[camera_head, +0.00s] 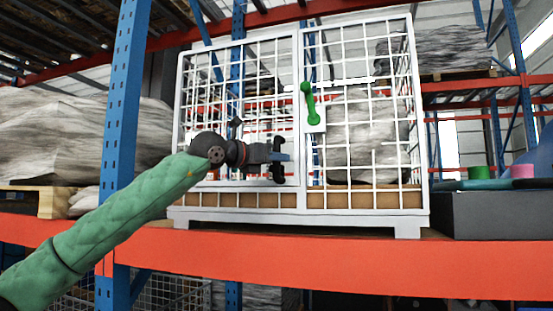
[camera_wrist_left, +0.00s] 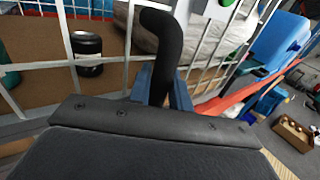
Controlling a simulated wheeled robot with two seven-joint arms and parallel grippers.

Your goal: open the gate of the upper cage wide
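The white wire cage (camera_head: 365,200) stands on an orange-edged rack shelf. Its gate (camera_head: 240,188) is the left front panel, in or close to the cage front; I cannot tell whether there is a small gap. A black C-shaped handle (camera_head: 278,177) is near the gate's right edge. My left gripper (camera_head: 284,157) has its blue fingers around this handle; the left wrist view shows the handle (camera_wrist_left: 164,40) between the fingers (camera_wrist_left: 162,88). A green latch lever (camera_head: 309,103) sits above and to the right, slightly tilted. My right gripper is in neither view.
A blue rack post (camera_head: 124,110) stands left of the cage, behind my left arm. A dark grey box (camera_head: 490,213) is to the right. A black canister (camera_wrist_left: 88,52) shows behind the wires. Open room lies in front of the shelf beam (camera_head: 350,262).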

